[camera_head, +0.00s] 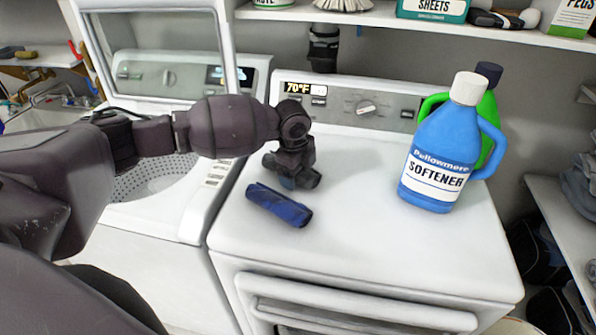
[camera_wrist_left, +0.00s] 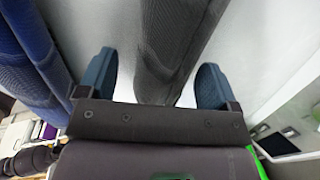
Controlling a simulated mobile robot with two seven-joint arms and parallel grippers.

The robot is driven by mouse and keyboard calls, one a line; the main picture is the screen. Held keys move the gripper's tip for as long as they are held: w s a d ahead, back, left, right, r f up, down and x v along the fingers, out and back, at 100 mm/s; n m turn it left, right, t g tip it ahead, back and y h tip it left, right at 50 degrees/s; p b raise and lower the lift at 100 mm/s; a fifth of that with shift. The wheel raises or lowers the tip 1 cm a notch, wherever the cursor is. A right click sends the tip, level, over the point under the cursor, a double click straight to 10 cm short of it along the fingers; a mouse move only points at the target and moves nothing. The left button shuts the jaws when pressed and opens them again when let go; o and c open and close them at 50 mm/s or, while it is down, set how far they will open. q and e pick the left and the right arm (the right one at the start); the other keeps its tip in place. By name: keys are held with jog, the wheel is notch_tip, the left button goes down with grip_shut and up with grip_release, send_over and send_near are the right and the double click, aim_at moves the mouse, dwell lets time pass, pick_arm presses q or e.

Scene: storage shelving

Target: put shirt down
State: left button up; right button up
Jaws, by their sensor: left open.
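My left gripper (camera_head: 288,182) is low over the right-hand white machine's top, pointing down. In the left wrist view its two blue-grey fingers (camera_wrist_left: 155,85) are spread apart. A dark grey rolled cloth (camera_wrist_left: 172,42), which looks like a shirt, lies between them, with white surface showing on both sides of it. In the head view this cloth is hard to tell from the dark gripper. A dark blue rolled cloth (camera_head: 279,205) lies on the machine top just in front of the gripper; it also shows at the left of the left wrist view (camera_wrist_left: 32,48). My right gripper is not in view.
A blue softener bottle (camera_head: 440,145) stands on the right of the machine top (camera_head: 350,225), with a green bottle (camera_head: 489,108) behind it. The middle of the top is clear. An open-lidded washer (camera_head: 150,225) stands at left. A shelf (camera_head: 400,20) runs above.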

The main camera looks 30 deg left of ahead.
pick_arm(q)
notch_tip(320, 180, up, 12)
jog(key=s, duration=0.1)
jog(key=shift+s+a+f, duration=0.15)
jog(key=shift+s, duration=0.2)
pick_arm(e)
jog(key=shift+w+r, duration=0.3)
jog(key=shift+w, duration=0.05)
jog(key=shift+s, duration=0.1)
